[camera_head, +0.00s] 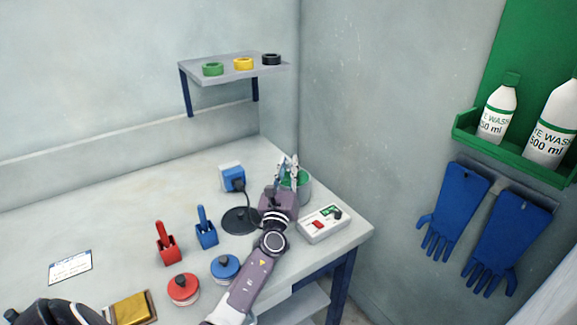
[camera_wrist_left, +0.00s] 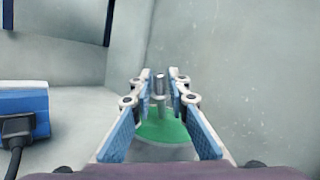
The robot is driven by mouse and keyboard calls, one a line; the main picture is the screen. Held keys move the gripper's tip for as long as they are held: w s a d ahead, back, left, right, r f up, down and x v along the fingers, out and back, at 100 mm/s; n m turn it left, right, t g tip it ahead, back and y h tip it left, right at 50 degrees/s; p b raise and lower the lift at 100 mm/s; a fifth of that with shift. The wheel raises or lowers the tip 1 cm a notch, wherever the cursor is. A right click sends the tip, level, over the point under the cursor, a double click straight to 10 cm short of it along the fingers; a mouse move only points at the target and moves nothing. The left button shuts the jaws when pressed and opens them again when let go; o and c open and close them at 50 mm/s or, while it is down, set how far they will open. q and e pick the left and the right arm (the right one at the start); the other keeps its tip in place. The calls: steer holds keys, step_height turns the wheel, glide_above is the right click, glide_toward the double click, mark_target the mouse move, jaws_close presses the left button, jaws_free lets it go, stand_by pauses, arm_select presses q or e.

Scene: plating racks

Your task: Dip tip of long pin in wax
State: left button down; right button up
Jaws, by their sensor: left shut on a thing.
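The wax pot (camera_head: 304,190) stands near the right corner of the table, a grey pot with green wax inside. The green wax (camera_wrist_left: 172,130) also shows in the left wrist view, below and beyond my fingertips. My left gripper (camera_head: 289,160) is over the pot. In the left wrist view its blue-padded fingers (camera_wrist_left: 160,88) are shut on the long pin (camera_wrist_left: 159,84), a grey metal rod held roughly upright. The pin's lower part meets the green in the picture; I cannot tell whether its tip touches the wax. My right gripper is not in view.
A white control box (camera_head: 323,224) sits right of my arm, and a blue plug box (camera_head: 232,178) with a cable is left. Red (camera_head: 167,248) and blue (camera_head: 206,234) holders and round red (camera_head: 183,289) and blue (camera_head: 225,267) containers stand on the table (camera_head: 120,215). A wall closes the right.

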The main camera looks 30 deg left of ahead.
arm_select(q)
steer(key=shift+f, duration=0.3)
step_height(320, 180, up, 8)
steer(key=p, duration=0.6)
steer(key=shift+f+p, duration=0.25)
steer(key=shift+p, duration=0.1)
steer(key=shift+f, duration=0.1)
stand_by(0.4)
